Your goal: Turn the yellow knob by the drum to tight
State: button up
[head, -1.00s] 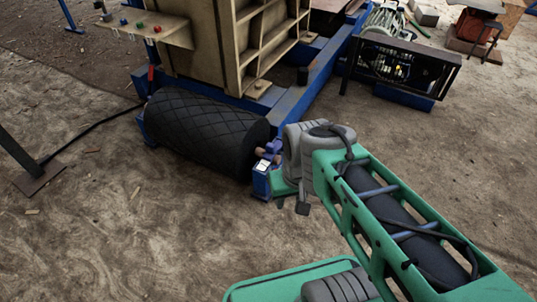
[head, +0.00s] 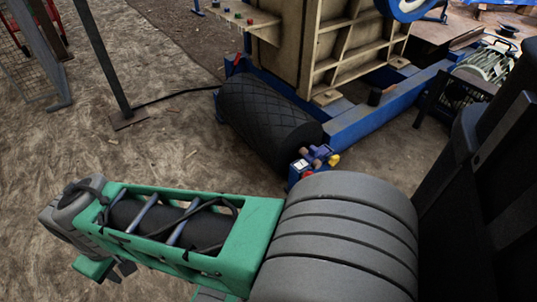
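The yellow knob (head: 334,159) sticks out at the right end of a small blue bracket (head: 300,168) with a purple-blue part on it. The bracket stands at the near right end of the black drum (head: 268,118), which has a diamond-pattern surface. Nothing covers the knob, but its marking is too small to read. My gripper (head: 118,271) is at the lower left, far from the knob and pointing down over bare ground. Only its dark fingertips show below my green arm, and their opening is unclear.
The blue frame (head: 375,118) of the crusher runs behind the drum to the right. A dark post (head: 100,55) stands at the left on a footplate.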

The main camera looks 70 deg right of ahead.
aim_at(334, 159)
jog(key=u, duration=1)
jog(key=k, duration=2.55)
jog(key=z, duration=0.5)
